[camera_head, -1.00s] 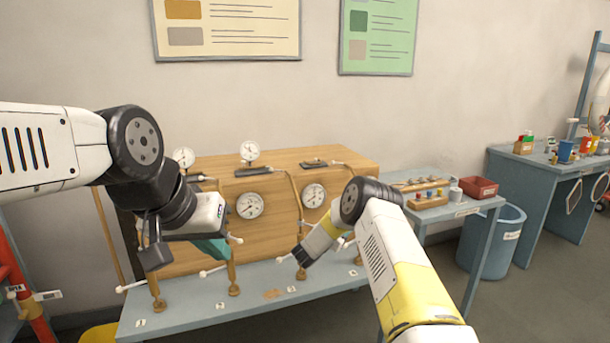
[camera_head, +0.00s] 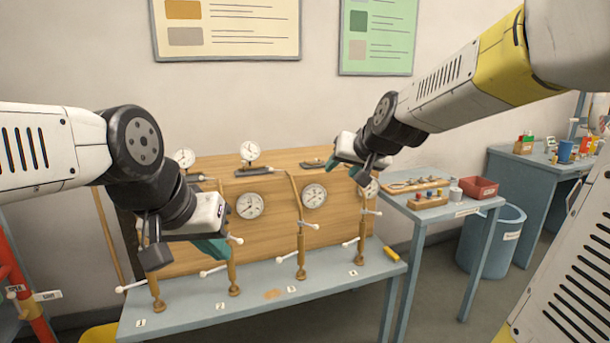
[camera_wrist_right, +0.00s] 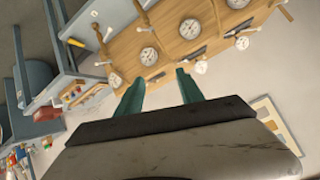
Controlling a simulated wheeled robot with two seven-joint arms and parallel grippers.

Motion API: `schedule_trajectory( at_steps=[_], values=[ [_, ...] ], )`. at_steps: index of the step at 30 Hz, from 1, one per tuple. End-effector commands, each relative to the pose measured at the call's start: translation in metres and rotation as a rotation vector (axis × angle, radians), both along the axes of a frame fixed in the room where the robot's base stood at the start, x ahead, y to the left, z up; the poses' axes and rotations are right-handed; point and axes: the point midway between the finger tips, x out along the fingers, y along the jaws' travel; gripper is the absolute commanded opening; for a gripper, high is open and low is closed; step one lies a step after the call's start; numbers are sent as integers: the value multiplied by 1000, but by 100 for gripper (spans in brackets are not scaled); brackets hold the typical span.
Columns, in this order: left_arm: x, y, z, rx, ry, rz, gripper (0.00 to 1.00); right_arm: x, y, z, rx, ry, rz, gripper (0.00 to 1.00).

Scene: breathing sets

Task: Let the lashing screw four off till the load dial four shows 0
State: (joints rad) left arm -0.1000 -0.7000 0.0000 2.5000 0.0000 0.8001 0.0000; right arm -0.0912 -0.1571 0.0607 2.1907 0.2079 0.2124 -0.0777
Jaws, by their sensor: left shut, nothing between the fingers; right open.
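Lashing screw four (camera_head: 361,247) stands upright at the right end of the bench, a brass post with white cross handles, behind the label 4. Load dial four (camera_head: 371,188) is a white round dial on the wooden panel above it, partly hidden by my right gripper and too small to read. In the right wrist view the dial (camera_wrist_right: 115,80) shows beside one finger. My right gripper (camera_head: 364,174) is open and empty, above screw four and in front of the panel's right end; its teal fingers (camera_wrist_right: 158,92) are spread. My left gripper (camera_head: 217,250) is shut and empty near screw two.
Screws one (camera_head: 157,290), two (camera_head: 234,275) and three (camera_head: 301,250) stand along the blue bench (camera_head: 190,318). A yellow object (camera_head: 391,254) lies at its right end. A side table (camera_head: 437,211) with a red box (camera_head: 480,187) stands to the right, by a blue bin (camera_head: 492,245).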

Motion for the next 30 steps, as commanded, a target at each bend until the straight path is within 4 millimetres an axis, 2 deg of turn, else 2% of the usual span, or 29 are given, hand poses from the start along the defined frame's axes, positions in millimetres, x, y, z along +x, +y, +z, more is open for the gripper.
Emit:
schedule_trajectory(
  at_steps=[1,6,9,12,15,17,30],
  values=[
    [0,0,0,0,0,0,0,-33,-7,2,-18,29,16,45],
    [0,0,0,0,0,0,0,-137,-28,-19,-84,172,54,45],
    [0,0,0,0,0,0,0,-184,-40,-34,-114,242,62,45],
    [0,0,0,0,0,0,0,-217,-48,-46,-135,293,66,45],
    [0,0,0,0,0,0,0,-235,-52,-53,-147,322,67,45],
    [0,0,0,0,0,0,0,-240,-53,-56,-151,332,68,45],
    [0,0,0,0,0,0,0,-240,-53,-56,-151,333,68,45]
  ],
)
